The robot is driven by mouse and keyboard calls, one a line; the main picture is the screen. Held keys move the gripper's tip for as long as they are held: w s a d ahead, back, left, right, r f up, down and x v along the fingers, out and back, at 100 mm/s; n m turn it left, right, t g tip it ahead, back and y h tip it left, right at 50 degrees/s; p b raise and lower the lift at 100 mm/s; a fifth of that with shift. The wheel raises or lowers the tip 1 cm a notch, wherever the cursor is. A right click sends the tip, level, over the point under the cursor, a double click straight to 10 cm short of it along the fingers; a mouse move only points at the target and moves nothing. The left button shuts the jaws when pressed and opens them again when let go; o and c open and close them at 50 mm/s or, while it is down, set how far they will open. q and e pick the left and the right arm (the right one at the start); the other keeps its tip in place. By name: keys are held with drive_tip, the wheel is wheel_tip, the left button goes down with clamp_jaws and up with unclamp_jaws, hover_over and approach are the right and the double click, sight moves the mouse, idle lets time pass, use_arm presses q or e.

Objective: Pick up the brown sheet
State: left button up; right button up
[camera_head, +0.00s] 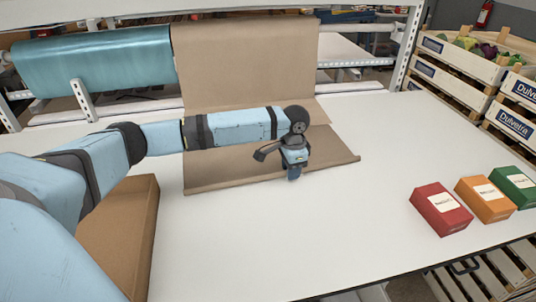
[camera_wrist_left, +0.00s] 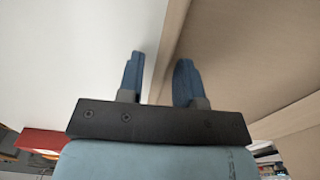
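The brown sheet (camera_head: 235,175) hangs from a brown roll (camera_head: 245,60) at the back and lies on the white table, its free front edge slightly curled. It also shows in the wrist view (camera_wrist_left: 245,60), filling the right side. My left gripper (camera_head: 293,175) is over the right part of the sheet, near its front edge. In the wrist view the two fingers (camera_wrist_left: 158,80) are apart with nothing clamped. The sheet's edge runs between them, with white table behind one finger and brown sheet behind the other. Contact cannot be told. My right gripper is not in view.
A brown cardboard box (camera_head: 120,235) is at the left, partly behind my left arm. Red (camera_head: 440,208), orange (camera_head: 486,198) and green (camera_head: 515,186) boxes lie at the right. A teal roll (camera_head: 95,60) is at the back left. The front middle of the table (camera_head: 290,245) is clear.

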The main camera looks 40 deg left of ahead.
use_arm(q)
clamp_jaws()
drive_tip(key=shift+r, duration=0.1)
